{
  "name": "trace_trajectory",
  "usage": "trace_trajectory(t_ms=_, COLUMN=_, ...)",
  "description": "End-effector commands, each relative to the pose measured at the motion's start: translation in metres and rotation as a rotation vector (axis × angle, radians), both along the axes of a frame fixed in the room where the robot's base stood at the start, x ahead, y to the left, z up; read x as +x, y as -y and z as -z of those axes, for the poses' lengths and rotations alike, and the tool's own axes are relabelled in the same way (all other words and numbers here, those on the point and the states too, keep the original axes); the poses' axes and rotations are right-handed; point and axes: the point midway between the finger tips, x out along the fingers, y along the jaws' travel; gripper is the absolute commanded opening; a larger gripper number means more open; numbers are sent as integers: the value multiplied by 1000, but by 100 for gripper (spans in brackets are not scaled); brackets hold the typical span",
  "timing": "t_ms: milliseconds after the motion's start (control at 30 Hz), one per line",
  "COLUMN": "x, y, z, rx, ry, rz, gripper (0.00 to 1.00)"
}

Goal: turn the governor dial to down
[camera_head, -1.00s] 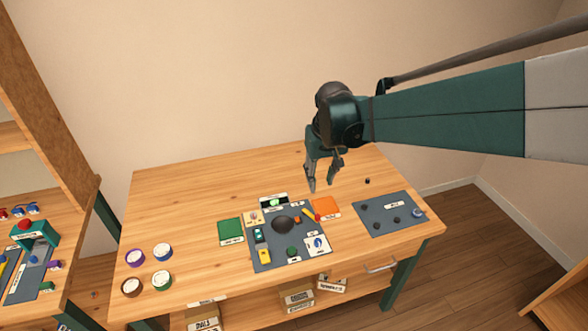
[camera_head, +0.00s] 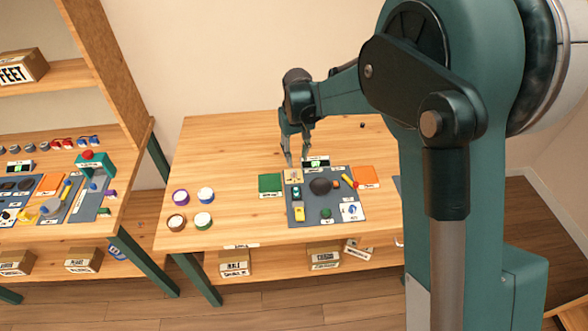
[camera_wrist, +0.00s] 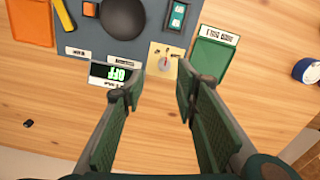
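A small dial (camera_wrist: 165,62) with a pale knob and a red mark sits on a beige plate (camera_wrist: 157,52); its label is too small to read. The beige plate also shows in the head view (camera_head: 293,176), at the back left of the grey panel (camera_head: 296,221). A second dial-like control with a blue mark on a white plate (camera_head: 351,211) is at the panel's front right. My gripper (camera_wrist: 160,80) is open and empty. Its fingertips (camera_head: 297,163) are above the table by the beige plate, with the dial between them in the wrist view.
A green tray (camera_wrist: 211,52) lies close beside the beige plate. A small display reading OFF (camera_wrist: 112,74) is on its other side. Round tubs (camera_head: 203,221) stand at the left.

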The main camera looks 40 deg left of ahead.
Motion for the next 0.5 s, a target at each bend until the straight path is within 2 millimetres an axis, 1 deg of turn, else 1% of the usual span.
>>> trace_trajectory(t_ms=33, x=-2, y=-4, z=3, rx=-3, ry=-2, rz=-5, gripper=30)
trace_trajectory(t_ms=133, x=-5, y=-8, z=6, rx=-5, ry=-5, rz=-11, gripper=30)
trace_trajectory(t_ms=500, x=-5, y=-9, z=7, rx=-6, ry=-5, rz=-12, gripper=30)
